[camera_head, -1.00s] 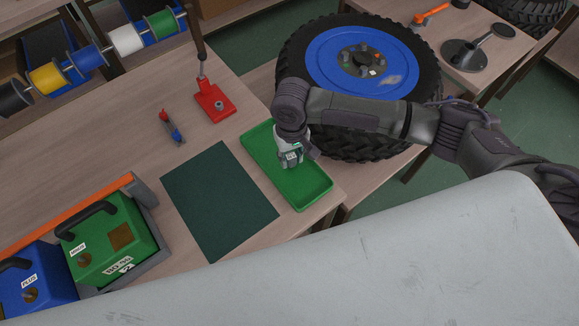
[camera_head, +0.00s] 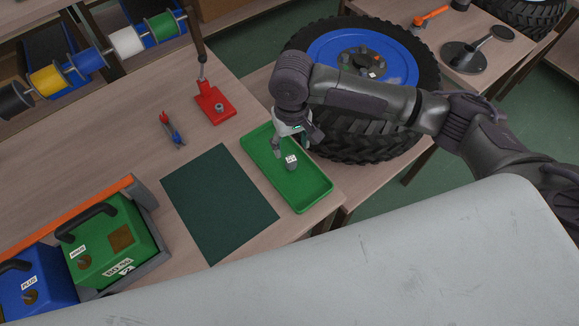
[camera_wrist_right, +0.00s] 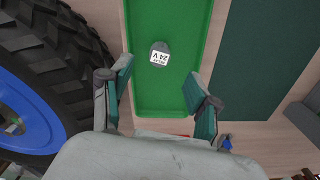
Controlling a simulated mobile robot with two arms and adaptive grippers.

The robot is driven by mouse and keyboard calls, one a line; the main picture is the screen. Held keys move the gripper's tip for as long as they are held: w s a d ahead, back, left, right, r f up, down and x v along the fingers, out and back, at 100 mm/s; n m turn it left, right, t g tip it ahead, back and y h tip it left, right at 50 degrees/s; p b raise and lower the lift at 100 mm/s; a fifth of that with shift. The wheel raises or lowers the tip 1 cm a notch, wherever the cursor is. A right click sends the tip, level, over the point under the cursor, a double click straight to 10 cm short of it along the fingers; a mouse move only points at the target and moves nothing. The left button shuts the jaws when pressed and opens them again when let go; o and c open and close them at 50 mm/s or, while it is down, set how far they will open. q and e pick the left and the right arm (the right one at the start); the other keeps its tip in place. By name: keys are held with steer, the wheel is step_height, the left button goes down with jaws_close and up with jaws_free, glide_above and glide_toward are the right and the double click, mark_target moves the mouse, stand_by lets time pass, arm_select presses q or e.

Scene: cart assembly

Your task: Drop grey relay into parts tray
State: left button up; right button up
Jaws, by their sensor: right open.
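The grey relay (camera_head: 291,162) is a small block with a white label, lying inside the green parts tray (camera_head: 312,192). In the right wrist view the relay (camera_wrist_right: 159,54) shows its "24 V" label and rests on the floor of the tray (camera_wrist_right: 170,98). My right gripper (camera_head: 292,146) is above the tray, apart from the relay. In the right wrist view its two fingers (camera_wrist_right: 160,90) are spread wide with nothing between them. My left gripper is not in view.
A dark green mat (camera_head: 218,203) lies left of the tray. A red stand (camera_head: 214,104) and a small red-and-blue tool (camera_head: 172,130) are behind it. A large tyre with a blue hub (camera_head: 385,115) stands to the right. Green and blue boxes (camera_head: 112,245) sit at left.

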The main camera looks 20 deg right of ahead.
step_height(320, 180, up, 5)
steer(key=shift+r, duration=0.15)
stand_by(0.4)
